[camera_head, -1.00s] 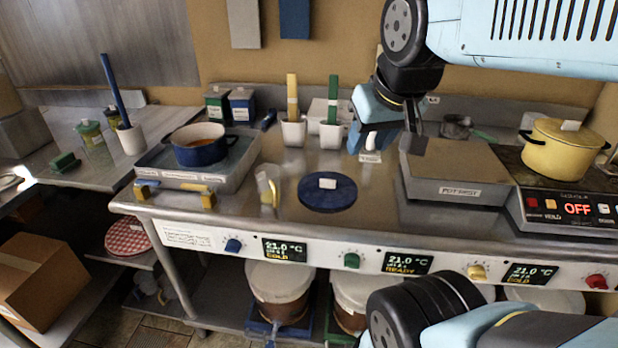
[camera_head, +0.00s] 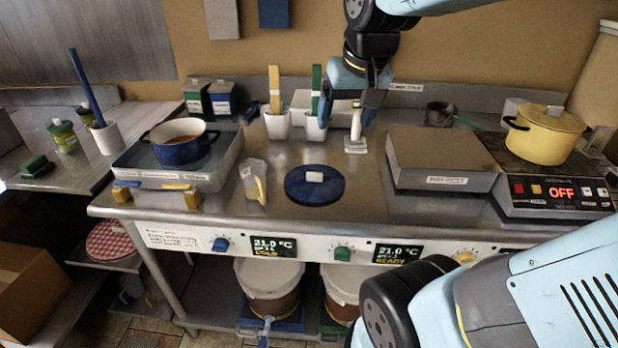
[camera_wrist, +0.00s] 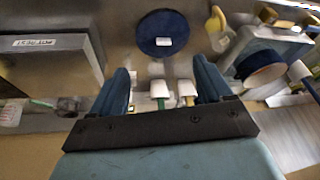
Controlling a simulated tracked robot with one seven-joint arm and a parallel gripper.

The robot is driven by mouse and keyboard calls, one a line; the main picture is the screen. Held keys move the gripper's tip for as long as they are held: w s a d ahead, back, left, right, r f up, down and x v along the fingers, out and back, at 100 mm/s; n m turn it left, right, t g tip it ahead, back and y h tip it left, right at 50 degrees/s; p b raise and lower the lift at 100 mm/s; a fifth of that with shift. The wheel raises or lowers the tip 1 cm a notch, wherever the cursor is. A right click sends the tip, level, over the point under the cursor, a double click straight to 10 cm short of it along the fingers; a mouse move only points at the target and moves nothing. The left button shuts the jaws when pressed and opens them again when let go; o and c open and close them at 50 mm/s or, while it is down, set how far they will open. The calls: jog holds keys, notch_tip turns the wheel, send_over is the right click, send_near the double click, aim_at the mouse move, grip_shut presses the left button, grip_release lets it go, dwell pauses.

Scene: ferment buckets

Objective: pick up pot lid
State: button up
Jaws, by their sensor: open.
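The pot lid is a round dark blue disc (camera_head: 300,190) with a pale block-shaped knob on top. It lies flat on the steel counter (camera_head: 235,220) near the front middle. The wrist view shows it at the top middle (camera_wrist: 150,40). My gripper (camera_head: 348,112) is open and empty, hanging fingers down behind the lid and slightly right of it, apart from it. In the wrist view the two blue fingers (camera_wrist: 160,75) are spread, with the lid beyond them. An uncovered blue pot (camera_head: 182,152) stands on a grey unit at the left.
White cups with yellow and green handles (camera_head: 277,125) stand left of my gripper. A small white upright item (camera_head: 355,143) is close by it. A clear jug (camera_head: 254,180) stands left of the lid. A grey box (camera_head: 438,160) and a yellow pot (camera_head: 545,138) stand right.

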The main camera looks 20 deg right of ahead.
jog(key=w+f+m+g, duration=0.2)
jog(key=w+f, duration=0.2)
jog(key=w, duration=0.6)
jog(key=m+g, duration=0.1)
jog(key=g, duration=0.1)
send_over(314, 173)
notch_tip(314, 173, down, 6)
jog(key=f, duration=0.1)
notch_tip(314, 173, down, 7)
jog(key=shift+a+f, duration=0.1)
jog(key=shift+f, duration=3.15)
jog(key=c, duration=1.2)
